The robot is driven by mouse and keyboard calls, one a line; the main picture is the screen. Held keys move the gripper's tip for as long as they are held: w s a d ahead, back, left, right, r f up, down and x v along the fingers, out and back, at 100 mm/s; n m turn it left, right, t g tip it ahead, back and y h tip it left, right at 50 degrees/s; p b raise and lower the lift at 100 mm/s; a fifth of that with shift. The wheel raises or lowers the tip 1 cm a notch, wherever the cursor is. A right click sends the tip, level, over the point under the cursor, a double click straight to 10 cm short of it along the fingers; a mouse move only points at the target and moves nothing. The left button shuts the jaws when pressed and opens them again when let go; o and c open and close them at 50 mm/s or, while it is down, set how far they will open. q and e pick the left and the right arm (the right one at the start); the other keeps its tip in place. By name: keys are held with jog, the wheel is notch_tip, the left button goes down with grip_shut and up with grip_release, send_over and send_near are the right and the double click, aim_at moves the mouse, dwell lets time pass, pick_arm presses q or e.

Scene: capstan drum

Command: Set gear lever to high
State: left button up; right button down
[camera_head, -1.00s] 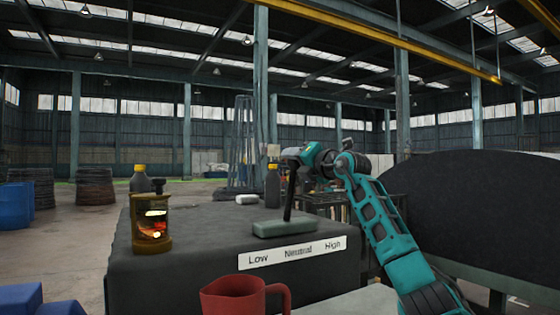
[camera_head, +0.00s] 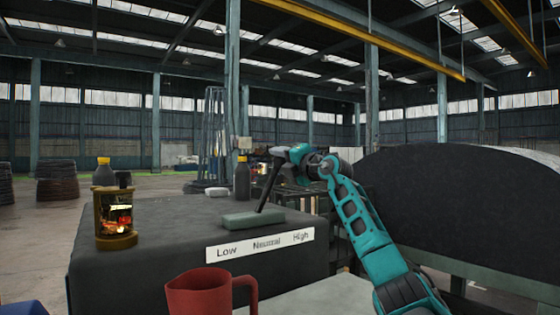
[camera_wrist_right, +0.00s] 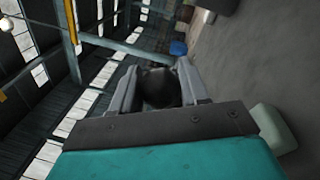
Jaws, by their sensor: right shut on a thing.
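The gear lever (camera_head: 266,192) is a black stick rising from a grey-green base block (camera_head: 240,220) on a dark box. It leans to the right, toward the High end. A label plate (camera_head: 260,245) on the box front reads Low, Neutral, High from left to right. My right gripper (camera_head: 280,152) is shut on the lever's top. In the right wrist view the dark round knob (camera_wrist_right: 160,87) sits between the two grey fingers, which hide its sides. My left gripper is not in view.
Another bottle (camera_head: 242,180) and a small white block (camera_head: 217,192) are behind the lever. A red mug (camera_head: 205,293) stands in front. A large dark drum (camera_head: 460,205) fills the right.

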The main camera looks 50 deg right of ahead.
jog(key=shift+d, duration=0.1)
jog(key=c, duration=0.6)
grip_release()
jog(key=shift+d, duration=0.1)
jog(key=shift+c, duration=0.2)
jog(key=shift+s+f+b, duration=0.25)
jog(key=shift+s+b, duration=0.2)
jog(key=shift+s, duration=0.1)
pick_arm(q)
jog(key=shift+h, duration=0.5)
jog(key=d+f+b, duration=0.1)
jog(key=b, duration=0.1)
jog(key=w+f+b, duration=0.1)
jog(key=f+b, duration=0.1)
jog(key=b, duration=0.1)
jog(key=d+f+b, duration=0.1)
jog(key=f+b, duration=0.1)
jog(key=b, duration=0.1)
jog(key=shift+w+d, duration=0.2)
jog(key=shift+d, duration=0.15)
pick_arm(e)
jog(key=v, duration=1.2)
jog(key=shift+a+r, duration=0.2)
jog(key=shift+a, duration=0.05)
